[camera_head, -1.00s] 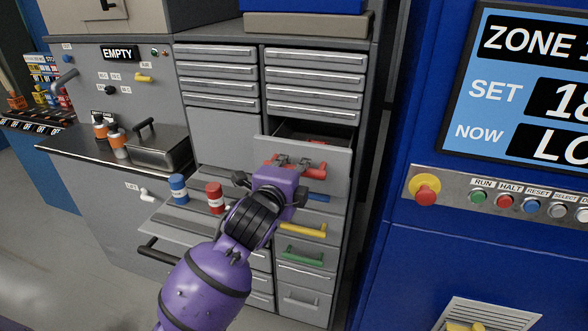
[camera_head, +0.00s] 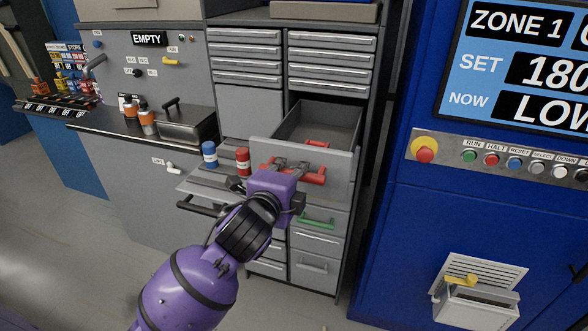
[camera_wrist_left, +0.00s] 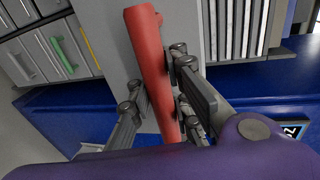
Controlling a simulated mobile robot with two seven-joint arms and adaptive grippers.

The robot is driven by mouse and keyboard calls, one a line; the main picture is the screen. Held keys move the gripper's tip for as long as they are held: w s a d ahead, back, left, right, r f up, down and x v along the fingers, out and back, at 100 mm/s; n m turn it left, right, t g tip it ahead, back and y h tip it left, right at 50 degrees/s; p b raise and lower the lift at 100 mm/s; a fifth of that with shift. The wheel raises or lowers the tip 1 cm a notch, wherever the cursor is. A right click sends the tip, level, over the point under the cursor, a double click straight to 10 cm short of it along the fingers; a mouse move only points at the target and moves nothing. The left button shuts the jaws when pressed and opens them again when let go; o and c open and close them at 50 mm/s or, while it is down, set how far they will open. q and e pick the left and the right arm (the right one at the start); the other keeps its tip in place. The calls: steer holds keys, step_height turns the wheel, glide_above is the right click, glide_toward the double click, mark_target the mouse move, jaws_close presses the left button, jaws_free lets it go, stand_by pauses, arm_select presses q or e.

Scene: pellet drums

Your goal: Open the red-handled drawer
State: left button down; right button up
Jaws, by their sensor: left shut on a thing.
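The red-handled drawer (camera_head: 340,165) stands well out of the grey cabinet, and its open top shows a dark inside with a small red thing (camera_head: 317,143) near the back of the front panel. My left gripper (camera_head: 290,168) is at the drawer front, shut on the red handle (camera_head: 315,177). In the left wrist view the red handle (camera_wrist_left: 148,50) runs between the dark fingers. The gripper and purple wrist hide part of the front and the drawers below. My right gripper is not in view.
A green-handled drawer (camera_head: 316,221) is below the open one. A blue can (camera_head: 209,155) and a red can (camera_head: 242,160) stand on a shelf left of the gripper. A blue control cabinet (camera_head: 420,230) stands at the right. Floor is clear in front.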

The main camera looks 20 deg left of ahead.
arm_select(q)
steer(key=shift+s+r, duration=0.5)
steer(key=shift+w, duration=0.1)
steer(key=c, duration=1.7)
jaws_free()
steer(key=shift+o, duration=0.4)
steer(key=shift+f, duration=0.25)
steer(key=v, duration=0.7)
steer(key=shift+s, duration=0.4)
